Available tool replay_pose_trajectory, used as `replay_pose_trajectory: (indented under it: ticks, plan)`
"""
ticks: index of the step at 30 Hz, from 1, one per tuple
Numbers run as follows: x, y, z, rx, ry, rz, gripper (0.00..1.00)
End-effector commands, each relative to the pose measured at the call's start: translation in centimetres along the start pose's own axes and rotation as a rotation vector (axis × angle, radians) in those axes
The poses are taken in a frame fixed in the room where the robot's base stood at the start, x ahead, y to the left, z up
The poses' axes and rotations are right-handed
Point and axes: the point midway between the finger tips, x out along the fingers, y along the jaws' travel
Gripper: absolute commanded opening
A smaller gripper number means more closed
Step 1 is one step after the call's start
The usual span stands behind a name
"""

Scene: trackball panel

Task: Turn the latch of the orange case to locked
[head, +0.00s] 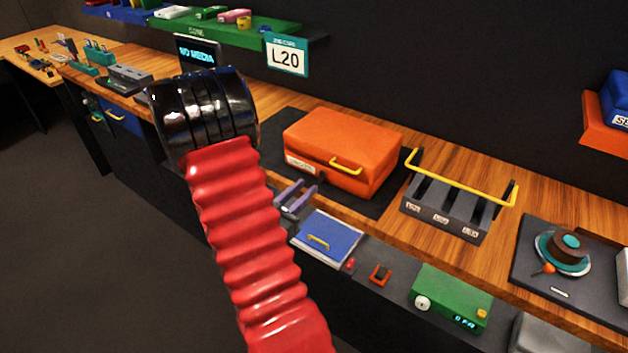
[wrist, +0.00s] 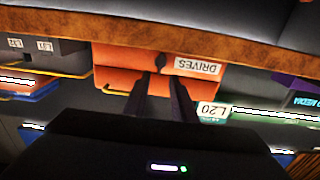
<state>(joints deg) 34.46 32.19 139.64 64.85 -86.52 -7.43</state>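The orange case (head: 340,140) lies closed on a dark mat on the wooden bench. Its front carries a yellow handle (head: 346,167) and a white label. In the wrist view the case (wrist: 112,58) appears upside down, with the label (wrist: 198,67) reading DRIVES. A small dark latch (wrist: 158,62) sits on the front between label and handle; its exact angle is hard to tell. My gripper (head: 297,194) is in front of the case near the bench edge, fingers apart and empty. In the wrist view the fingertips (wrist: 159,78) straddle the line to the latch, apparently short of it.
A grey rack with a yellow bar (head: 460,180) stands right of the case. A blue panel (head: 328,238), a red switch (head: 380,275) and a green box (head: 450,298) sit below the bench edge. An L20 sign (head: 287,56) hangs behind. Bare wood shows around the mat.

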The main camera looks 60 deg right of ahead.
Motion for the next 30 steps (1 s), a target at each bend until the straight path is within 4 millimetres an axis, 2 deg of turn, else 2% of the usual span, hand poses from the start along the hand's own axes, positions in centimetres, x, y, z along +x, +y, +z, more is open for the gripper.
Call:
replay_pose_trajectory:
  ticks: [9, 15, 26, 30]
  plan:
    - [3.9, 0.1, 0.0, 0.002, 0.001, 0.003, 0.24]
    - [5.5, 0.0, 0.0, 0.001, 0.000, 0.000, 0.24]
    - [5.7, -0.1, 0.0, 0.001, 0.000, -0.001, 0.23]
    - [5.7, -0.1, 0.0, 0.001, 0.000, -0.001, 0.14]
